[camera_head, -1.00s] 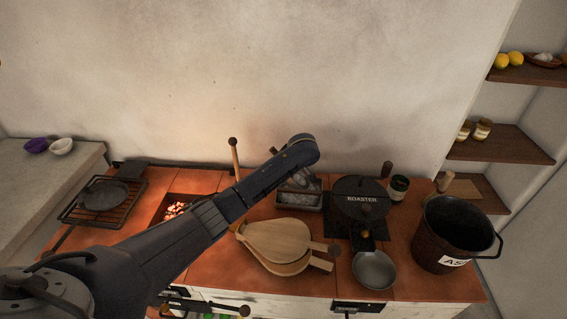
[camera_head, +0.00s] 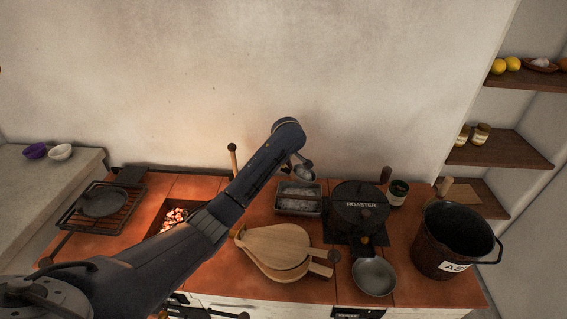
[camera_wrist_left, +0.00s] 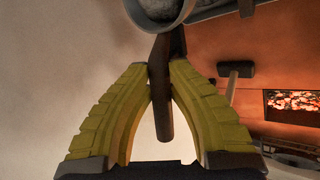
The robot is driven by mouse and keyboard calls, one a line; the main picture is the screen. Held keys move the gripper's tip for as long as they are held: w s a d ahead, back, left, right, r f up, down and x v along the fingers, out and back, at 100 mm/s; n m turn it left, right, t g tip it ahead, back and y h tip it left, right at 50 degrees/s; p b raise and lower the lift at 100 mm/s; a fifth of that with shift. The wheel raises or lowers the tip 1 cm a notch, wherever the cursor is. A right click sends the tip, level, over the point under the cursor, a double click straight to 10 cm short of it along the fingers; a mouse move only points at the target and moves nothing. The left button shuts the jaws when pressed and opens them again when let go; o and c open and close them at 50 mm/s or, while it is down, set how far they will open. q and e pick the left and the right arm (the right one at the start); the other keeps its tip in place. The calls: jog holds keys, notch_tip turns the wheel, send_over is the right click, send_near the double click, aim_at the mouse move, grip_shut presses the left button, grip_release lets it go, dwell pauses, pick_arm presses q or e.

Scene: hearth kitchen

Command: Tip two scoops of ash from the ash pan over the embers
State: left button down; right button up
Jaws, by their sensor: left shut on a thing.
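My left gripper (camera_wrist_left: 160,80) is shut on the handle of a metal scoop (camera_wrist_left: 162,102). The scoop's round bowl (camera_head: 303,173) is raised above the ash pan, and grey ash shows inside it in the wrist view. The ash pan (camera_head: 299,212) is a grey rectangular tray with pale ash, standing at the back middle of the counter. The glowing embers (camera_head: 175,215) lie in a square opening left of the pan, partly behind my arm; they also show in the wrist view (camera_wrist_left: 300,101). My right gripper is out of view.
Wooden bellows (camera_head: 272,245) lie in front of the pan. A black roaster (camera_head: 360,207) stands right of it, with a small metal pan (camera_head: 374,277) in front. A dark ash bucket (camera_head: 440,240) is at far right. A grill rack (camera_head: 125,212) with a skillet (camera_head: 102,201) is left of the embers.

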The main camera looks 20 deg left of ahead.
pick_arm(q)
jog(key=shift+r+h, duration=0.5)
jog(key=shift+r, duration=0.55)
jog(key=shift+r+n+h, duration=0.3)
jog(key=shift+r+h, duration=0.4)
jog(key=shift+r, duration=1.35)
jog(key=shift+r+n+h, duration=0.3)
jog(key=shift+r+h, duration=0.4)
jog(key=shift+r, duration=1.3)
